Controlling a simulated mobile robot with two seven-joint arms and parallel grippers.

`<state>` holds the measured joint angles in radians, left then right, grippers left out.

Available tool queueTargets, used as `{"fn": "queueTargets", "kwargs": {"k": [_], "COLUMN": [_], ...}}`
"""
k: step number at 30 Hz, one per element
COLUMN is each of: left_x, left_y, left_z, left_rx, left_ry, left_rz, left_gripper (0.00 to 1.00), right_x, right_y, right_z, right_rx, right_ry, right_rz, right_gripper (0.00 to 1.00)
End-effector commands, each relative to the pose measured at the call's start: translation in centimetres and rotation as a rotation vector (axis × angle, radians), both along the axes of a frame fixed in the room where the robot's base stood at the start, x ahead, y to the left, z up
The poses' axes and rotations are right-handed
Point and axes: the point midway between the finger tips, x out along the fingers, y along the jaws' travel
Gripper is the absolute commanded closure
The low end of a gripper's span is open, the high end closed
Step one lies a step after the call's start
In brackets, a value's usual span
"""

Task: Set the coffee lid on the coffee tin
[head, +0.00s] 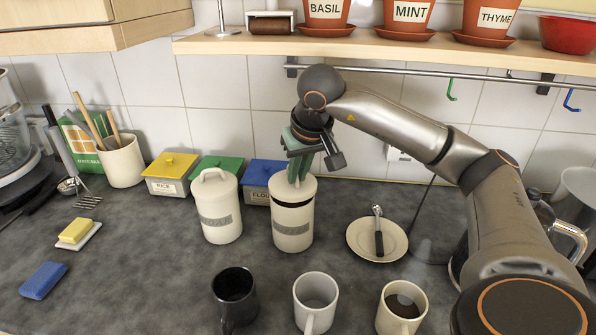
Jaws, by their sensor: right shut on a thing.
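A cream tin (293,229) with a grey label stands on the counter; the label is too small to read. A cream lid (280,185) is at its top, roughly level, with a dark band between lid and tin wall. I cannot tell whether the lid rests on the rim or hangs just above it. My right gripper (298,175), with green fingers pointing down, is shut on the lid; the fingers hide the lid's handle. A second cream tin (220,219), with its handled lid on, stands just to the left. My left gripper is not in view.
Yellow, green and blue-lidded boxes (172,176) stand behind the tins. A plate (362,246) with a dark-handled utensil lies to the right. A black mug (234,294) and two pale mugs (316,297) stand in front. A shelf (400,48) and rail hang above.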

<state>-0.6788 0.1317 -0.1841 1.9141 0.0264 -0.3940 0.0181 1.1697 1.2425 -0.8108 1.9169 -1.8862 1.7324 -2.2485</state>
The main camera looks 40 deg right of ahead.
Motion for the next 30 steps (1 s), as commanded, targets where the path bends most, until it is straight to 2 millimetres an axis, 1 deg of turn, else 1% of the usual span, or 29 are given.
{"fn": "queueTargets", "kwargs": {"k": [7,28,29,30], "left_x": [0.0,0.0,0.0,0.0], "left_y": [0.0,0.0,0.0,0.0], "left_z": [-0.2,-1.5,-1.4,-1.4], "left_rx": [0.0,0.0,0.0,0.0], "left_ry": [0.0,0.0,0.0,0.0], "left_rz": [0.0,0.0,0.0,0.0], "left_gripper": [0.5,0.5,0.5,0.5], "right_x": [0.0,0.0,0.0,0.0], "right_y": [0.0,0.0,0.0,0.0], "right_z": [-0.3,-2.0,-2.0,-1.9], "right_rx": [0.0,0.0,0.0,0.0], "right_ry": [0.0,0.0,0.0,0.0], "right_rz": [0.0,0.0,0.0,0.0], "right_gripper": [1.0,1.0,0.85,0.81]}}
